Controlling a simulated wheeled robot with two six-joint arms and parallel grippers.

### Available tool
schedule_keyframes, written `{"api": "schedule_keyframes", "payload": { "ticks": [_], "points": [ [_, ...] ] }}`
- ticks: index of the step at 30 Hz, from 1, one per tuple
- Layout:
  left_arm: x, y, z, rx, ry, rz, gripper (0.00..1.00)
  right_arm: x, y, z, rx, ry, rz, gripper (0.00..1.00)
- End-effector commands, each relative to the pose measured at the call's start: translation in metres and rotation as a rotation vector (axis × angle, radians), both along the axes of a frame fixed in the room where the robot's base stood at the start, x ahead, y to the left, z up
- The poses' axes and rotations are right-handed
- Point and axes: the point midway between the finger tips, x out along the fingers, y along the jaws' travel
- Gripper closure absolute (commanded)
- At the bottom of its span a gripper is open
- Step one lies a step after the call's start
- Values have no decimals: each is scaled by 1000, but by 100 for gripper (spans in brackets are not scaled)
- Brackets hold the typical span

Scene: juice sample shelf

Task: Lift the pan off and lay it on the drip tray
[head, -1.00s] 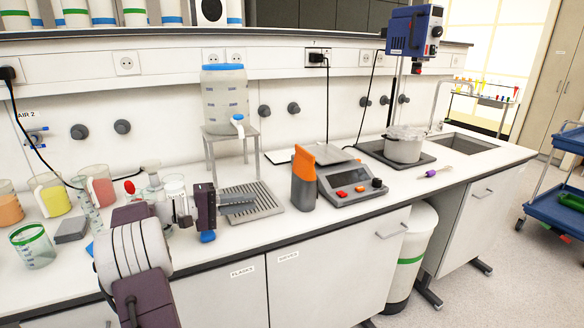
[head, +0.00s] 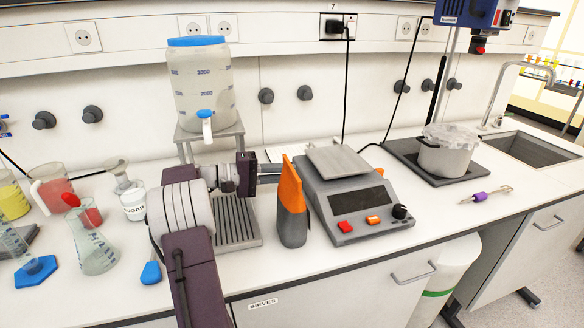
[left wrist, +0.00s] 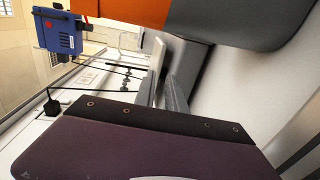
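The pan, a flat grey square plate (head: 337,158), lies on top of the scale (head: 358,205), which has red and orange buttons and a black knob. The drip tray (head: 238,222) is a grey slatted tray on the bench below the drink dispenser. My left gripper (head: 272,173) is over the tray's right side, pointing right towards the scale. Its tips are partly hidden behind an orange and grey upright object (head: 292,205). In the left wrist view my left gripper's fingers (left wrist: 166,85) look apart, with nothing clearly between them. My right gripper is not in view.
The orange and grey object stands close between the tray and scale. The dispenser (head: 202,90) stands on a grey stand behind the tray. A pot (head: 445,157) sits on a dark plate at right. Flasks and beakers crowd the left. Bench right of the scale is mostly clear.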

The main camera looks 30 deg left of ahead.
Motion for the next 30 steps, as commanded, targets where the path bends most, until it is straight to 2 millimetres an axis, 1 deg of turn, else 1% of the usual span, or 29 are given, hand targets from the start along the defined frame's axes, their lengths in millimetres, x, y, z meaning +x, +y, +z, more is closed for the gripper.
{"api": "schedule_keyframes", "payload": {
  "ticks": [5, 12, 18, 24, 30],
  "points": [
    [12, -11, -3, -1, -1, -3, 85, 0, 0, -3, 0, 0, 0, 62],
    [39, -35, -7, 0, 0, -4, 85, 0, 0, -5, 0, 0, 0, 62],
    [57, -50, -10, 0, 0, -2, 85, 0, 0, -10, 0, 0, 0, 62],
    [66, -58, -11, -1, 1, -2, 85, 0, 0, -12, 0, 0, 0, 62],
    [67, -58, -11, 0, 0, 0, 85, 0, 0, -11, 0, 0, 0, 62]
  ]
}}
